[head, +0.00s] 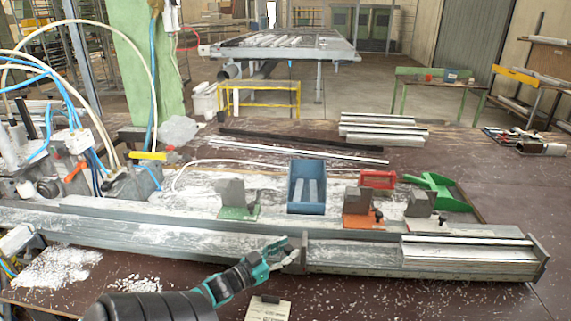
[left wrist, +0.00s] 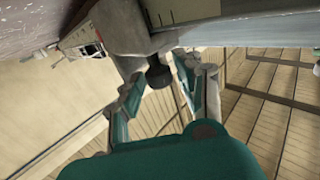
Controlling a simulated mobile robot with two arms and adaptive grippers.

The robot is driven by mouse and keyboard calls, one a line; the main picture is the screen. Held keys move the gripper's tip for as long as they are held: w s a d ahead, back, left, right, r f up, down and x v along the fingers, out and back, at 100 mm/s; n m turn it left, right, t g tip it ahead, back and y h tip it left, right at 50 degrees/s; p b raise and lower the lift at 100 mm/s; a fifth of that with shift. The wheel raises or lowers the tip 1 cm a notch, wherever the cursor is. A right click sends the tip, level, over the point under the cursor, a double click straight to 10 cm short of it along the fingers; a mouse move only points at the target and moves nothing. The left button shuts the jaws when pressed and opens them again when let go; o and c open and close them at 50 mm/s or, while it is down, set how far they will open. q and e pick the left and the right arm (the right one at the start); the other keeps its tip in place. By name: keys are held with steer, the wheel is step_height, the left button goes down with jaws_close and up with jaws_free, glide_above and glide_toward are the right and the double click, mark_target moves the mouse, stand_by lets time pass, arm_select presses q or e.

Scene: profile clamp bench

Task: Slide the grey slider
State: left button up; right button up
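The grey slider (head: 297,257) appears to be the small upright piece across the front of the long metal rail (head: 190,240), just right of my left gripper (head: 276,248). In the left wrist view, a rounded grey body (left wrist: 118,24) with a dark knob (left wrist: 158,77) lies ahead of my left gripper (left wrist: 160,88). The fingers are apart, and the knob shows between their tips. I cannot tell whether either finger touches it. The gripper's own fingers partly hide the slider in the head view. My right gripper is not in view.
A blue tray (head: 293,202), an orange block (head: 358,222), a green scoop (head: 440,188) and a red bin (head: 378,179) stand behind the rail. A grey profile (head: 465,256) lies at the rail's right end. White chips (head: 60,268) litter the table. Hoses and clamps crowd the left.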

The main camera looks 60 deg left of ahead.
arm_select(q)
steer(key=shift+s, duration=0.15)
steer(key=s, duration=1.1)
steer(key=shift+s+d, duration=0.35)
steer(key=shift+d, duration=0.1)
steer(key=shift+d, duration=0.1)
